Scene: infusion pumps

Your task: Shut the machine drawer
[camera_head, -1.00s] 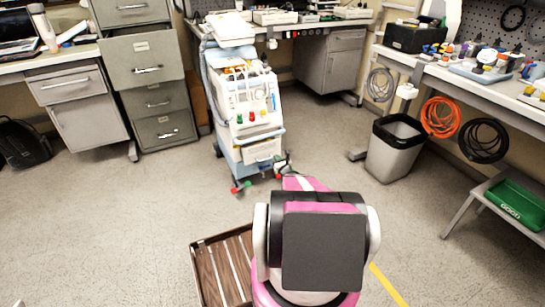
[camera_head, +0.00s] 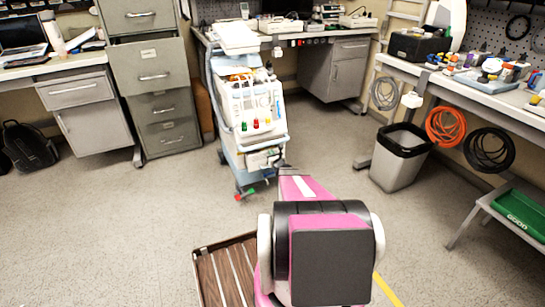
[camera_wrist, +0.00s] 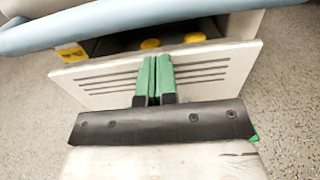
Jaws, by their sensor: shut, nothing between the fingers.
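The machine (camera_head: 252,108) is a white and pale-blue wheeled cart in the middle of the head view. Its drawer (camera_head: 262,160) is low on the front. In the wrist view the pale drawer front with dark slots (camera_wrist: 210,72) stands out from the body. A dark gap with yellow round parts (camera_wrist: 150,44) shows behind its top edge. My gripper (camera_wrist: 155,62) has its green fingers together and empty, overlapping the middle of the drawer front. I cannot tell whether they touch it. In the head view my arm hides most of the gripper.
A grey filing cabinet (camera_head: 150,65) with one drawer pulled out stands at the left. A grey bin (camera_head: 400,160) and a workbench (camera_head: 490,95) stand at the right. A brown tray (camera_head: 222,272) is beside my arm. The floor around the cart is mostly clear.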

